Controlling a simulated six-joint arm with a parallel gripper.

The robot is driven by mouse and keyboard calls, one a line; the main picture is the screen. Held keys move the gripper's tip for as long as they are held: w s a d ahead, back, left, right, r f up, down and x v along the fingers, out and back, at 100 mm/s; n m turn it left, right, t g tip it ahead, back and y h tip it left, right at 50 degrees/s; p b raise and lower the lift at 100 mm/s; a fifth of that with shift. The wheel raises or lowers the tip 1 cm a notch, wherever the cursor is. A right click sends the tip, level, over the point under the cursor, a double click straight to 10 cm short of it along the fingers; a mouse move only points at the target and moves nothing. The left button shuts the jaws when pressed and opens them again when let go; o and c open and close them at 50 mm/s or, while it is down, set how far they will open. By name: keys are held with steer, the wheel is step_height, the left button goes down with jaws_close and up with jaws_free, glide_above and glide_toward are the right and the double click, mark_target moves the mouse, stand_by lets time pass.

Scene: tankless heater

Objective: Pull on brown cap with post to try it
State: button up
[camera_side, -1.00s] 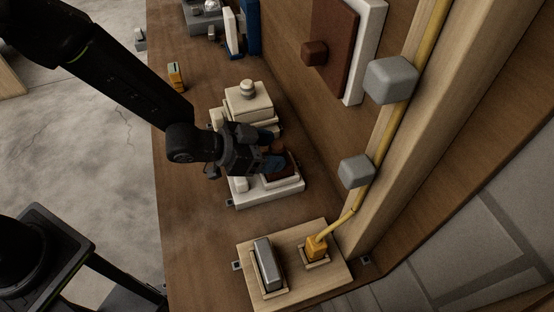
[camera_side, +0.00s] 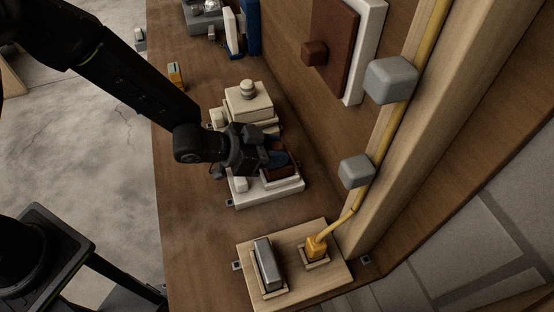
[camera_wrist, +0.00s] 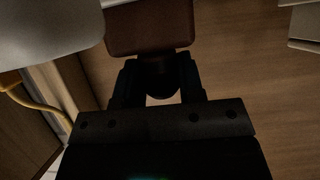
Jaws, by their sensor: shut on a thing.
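The brown cap (camera_side: 284,173) is at the white base (camera_side: 265,197) on the wooden surface, partly hidden under my gripper (camera_side: 276,151). In the wrist view the cap (camera_wrist: 150,27) shows as a brown block just beyond the fingertips of my gripper (camera_wrist: 160,80). A dark rounded part, which looks like the post, lies between the two fingers. My gripper is shut on the brown cap's post. I cannot tell whether the cap is seated on the base or raised from it.
A cream block with a round knob (camera_side: 247,90) stands just behind. A brown wall panel (camera_side: 333,40) with a knob, grey blocks (camera_side: 391,80) and a yellow pipe (camera_side: 384,140) are to the right. A wooden board (camera_side: 322,283) with a grey bar lies in front.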

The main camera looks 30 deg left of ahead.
jaws_close()
steer(key=shift+w+r, duration=0.1)
steer(key=shift+r, duration=0.3)
stand_by(0.8)
